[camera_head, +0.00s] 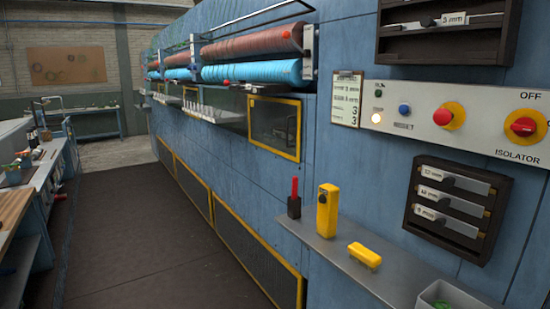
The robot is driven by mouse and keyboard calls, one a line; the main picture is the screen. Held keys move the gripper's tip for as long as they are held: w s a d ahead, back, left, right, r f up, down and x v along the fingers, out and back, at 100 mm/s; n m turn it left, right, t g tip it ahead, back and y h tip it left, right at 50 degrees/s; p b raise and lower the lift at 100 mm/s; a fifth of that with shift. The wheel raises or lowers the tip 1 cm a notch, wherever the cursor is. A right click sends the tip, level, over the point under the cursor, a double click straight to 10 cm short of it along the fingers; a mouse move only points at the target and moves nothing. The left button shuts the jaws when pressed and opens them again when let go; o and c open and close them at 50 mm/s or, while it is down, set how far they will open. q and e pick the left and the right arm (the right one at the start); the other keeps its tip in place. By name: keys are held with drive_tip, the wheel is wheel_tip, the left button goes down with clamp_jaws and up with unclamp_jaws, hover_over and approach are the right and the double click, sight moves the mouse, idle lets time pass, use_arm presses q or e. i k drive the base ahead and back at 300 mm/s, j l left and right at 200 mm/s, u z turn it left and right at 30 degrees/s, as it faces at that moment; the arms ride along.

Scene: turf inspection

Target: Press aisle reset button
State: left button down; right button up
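A pale control panel (480,147) is fixed to the blue machine wall at the upper right. It carries a blue button (404,110) with a small dark label under it that seems to read RESET. Left of the blue button is a lit, warm white lamp (376,118), with a small green one (379,93) above it. Right of it are a red mushroom button (442,117) on a yellow base and a red isolator switch (523,126) marked OFF. Neither of my grippers is in view, and nothing covers the blue button.
A grey shelf (318,243) juts out below, holding a yellow upright device (327,211), a yellow block (364,256), a red-handled tool (294,198) and a grey bin (447,298). A dark rack (456,208) hangs under the panel. The aisle floor (150,230) is clear; a workbench (30,180) stands left.

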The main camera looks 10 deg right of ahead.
sight(403, 109)
drive_tip(key=z, duration=1.25)
